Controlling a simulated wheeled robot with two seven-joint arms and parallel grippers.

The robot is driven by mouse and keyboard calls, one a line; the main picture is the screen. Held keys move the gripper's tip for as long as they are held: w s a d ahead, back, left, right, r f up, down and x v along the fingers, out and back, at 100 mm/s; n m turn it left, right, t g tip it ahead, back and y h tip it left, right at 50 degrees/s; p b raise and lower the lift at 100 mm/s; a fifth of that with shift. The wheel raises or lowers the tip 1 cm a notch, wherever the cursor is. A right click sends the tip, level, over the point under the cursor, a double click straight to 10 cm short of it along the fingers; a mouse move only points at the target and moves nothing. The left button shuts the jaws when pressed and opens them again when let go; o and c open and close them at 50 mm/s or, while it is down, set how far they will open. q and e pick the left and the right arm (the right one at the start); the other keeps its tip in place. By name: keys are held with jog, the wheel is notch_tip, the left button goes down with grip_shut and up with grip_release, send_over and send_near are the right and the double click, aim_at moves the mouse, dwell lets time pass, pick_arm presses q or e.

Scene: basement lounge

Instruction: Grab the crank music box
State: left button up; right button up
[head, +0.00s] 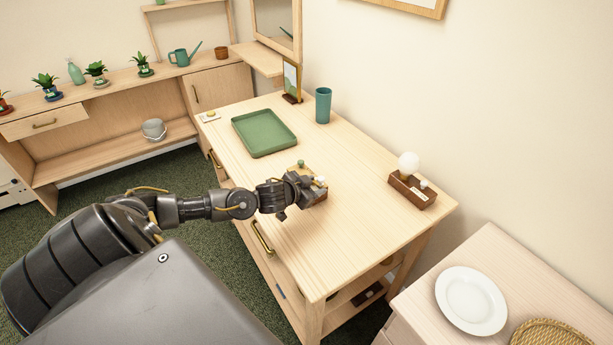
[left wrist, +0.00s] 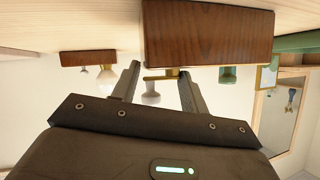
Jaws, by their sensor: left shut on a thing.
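The crank music box (head: 319,198) is a small brown wooden box on the light wood desk (head: 366,165), largely hidden by my left gripper in the head view. A brassy top part, a green knob and a white knob show beside the gripper. In the left wrist view, which looks upside down, its wooden side (left wrist: 207,35) fills the upper middle, with a brass crank and pale knob (left wrist: 151,93) below. My left gripper (head: 308,187) is at the box, its fingers (left wrist: 160,82) on either side of the crank area, shut on it. The exact contact is unclear. My right gripper is not in view.
A wooden-based bulb lamp (head: 412,191) stands at the right edge. A white plate (head: 471,300) lies on the neighbouring cabinet. The desk's front right is clear.

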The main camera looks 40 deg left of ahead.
pick_arm(q)
jog(key=shift+r, duration=0.35)
jog(key=shift+c, duration=0.6)
notch_tip(320, 180, up, 9)
jog(key=shift+f, duration=0.2)
grip_shut()
jog(key=shift+a+r, duration=0.1)
jog(key=shift+r, duration=0.25)
